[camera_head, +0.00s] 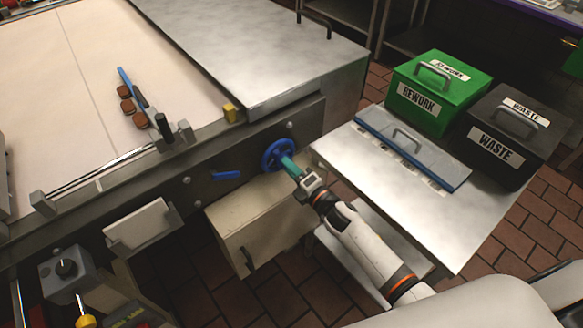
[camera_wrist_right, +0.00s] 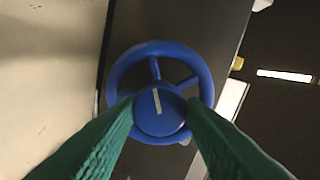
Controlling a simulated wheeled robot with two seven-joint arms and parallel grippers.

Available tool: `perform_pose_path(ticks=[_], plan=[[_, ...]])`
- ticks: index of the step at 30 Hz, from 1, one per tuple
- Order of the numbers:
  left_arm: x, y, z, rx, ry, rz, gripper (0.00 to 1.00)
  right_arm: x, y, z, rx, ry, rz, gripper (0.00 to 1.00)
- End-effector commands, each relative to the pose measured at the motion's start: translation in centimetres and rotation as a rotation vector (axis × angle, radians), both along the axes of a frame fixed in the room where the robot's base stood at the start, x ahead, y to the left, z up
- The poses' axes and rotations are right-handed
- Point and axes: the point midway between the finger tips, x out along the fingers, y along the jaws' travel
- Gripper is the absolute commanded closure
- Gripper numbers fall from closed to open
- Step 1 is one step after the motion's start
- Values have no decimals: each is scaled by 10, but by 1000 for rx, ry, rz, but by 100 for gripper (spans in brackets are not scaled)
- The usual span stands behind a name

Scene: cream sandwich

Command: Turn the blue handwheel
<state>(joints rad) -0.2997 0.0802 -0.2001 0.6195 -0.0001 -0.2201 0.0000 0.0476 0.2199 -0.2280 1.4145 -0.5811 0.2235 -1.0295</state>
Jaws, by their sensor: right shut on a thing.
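The blue handwheel (camera_head: 278,154) is on the front side of the conveyor machine, below its right corner. In the right wrist view the handwheel (camera_wrist_right: 116,77) shows face on, with spokes and a round hub (camera_wrist_right: 160,112) that has a pale mark, slightly tilted from upright. My right gripper (camera_head: 290,164) is at the handwheel, and its green fingers (camera_wrist_right: 161,108) are closed on the two sides of the hub. The far sides of the fingertips are hidden. My left gripper is not in view.
A blue lever (camera_head: 226,175) is left of the handwheel. A cream cabinet (camera_head: 237,231) stands below. To the right, a steel table (camera_head: 440,230) holds a blue-grey lid with a handle (camera_head: 415,149), a green REWORK bin (camera_head: 437,92) and a black WASTE bin (camera_head: 510,135). Brown sandwich cookies (camera_head: 127,106) lie on the belt.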

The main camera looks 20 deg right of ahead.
Motion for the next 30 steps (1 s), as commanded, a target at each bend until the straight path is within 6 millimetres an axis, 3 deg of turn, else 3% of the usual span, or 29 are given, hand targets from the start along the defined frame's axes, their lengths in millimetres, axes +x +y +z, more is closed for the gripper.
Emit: perform_pose_path(ticks=[30], plan=[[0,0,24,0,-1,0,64,0,-1,0,905,332,-3,85]])
